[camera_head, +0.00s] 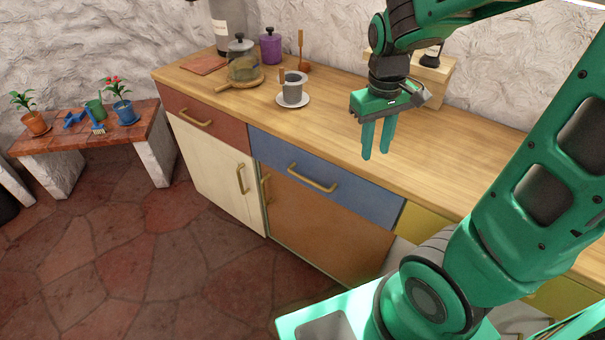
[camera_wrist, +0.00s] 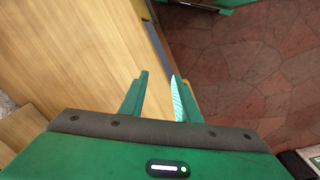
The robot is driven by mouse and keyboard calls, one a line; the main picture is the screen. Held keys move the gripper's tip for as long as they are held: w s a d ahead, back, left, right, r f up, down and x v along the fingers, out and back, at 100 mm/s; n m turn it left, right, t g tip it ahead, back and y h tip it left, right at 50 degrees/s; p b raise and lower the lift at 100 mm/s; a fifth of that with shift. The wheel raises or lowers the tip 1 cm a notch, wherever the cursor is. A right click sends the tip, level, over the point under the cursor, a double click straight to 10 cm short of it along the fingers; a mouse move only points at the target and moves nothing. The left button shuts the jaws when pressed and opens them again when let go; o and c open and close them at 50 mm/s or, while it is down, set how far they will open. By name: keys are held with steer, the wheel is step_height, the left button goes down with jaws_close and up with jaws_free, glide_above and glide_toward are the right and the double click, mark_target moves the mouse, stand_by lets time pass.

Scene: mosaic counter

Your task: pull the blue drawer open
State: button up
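The blue drawer (camera_head: 278,154) sits in the front of the wooden counter, just under the worktop, and looks shut and flush. Its brass bar handle (camera_head: 312,179) runs across the middle of its face. My gripper (camera_head: 376,155) is above the worktop, up and to the right of the handle, with its fingers pointing down. The fingers are apart with nothing between them. In the wrist view my gripper (camera_wrist: 159,76) shows the same gap, over the counter's front edge. A thin blue-grey strip (camera_wrist: 156,42) there seems to be the drawer face; the handle cannot be made out.
A red-brown drawer (camera_head: 200,121) and a cream door (camera_head: 215,165) are left of the blue drawer. An orange-brown door (camera_head: 320,228) is below it and a yellow drawer (camera_head: 420,224) to its right. A grey cup (camera_head: 292,93) stands on the worktop. The tiled floor is clear.

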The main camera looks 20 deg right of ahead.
steer(key=w+a+f+n, duration=0.3)
steer(key=w+a, duration=0.3)
steer(key=n+t, duration=0.1)
steer(key=n, duration=0.3)
glide_toward(304, 180)
steer(key=shift+h, duration=0.4)
steer(key=f, duration=0.5)
steer(key=w+d+f, duration=0.1)
steer(key=f, duration=0.1)
steer(key=shift+f, duration=0.15)
jaws_close()
steer(key=shift+s+a, duration=0.15)
steer(key=shift+a, duration=0.1)
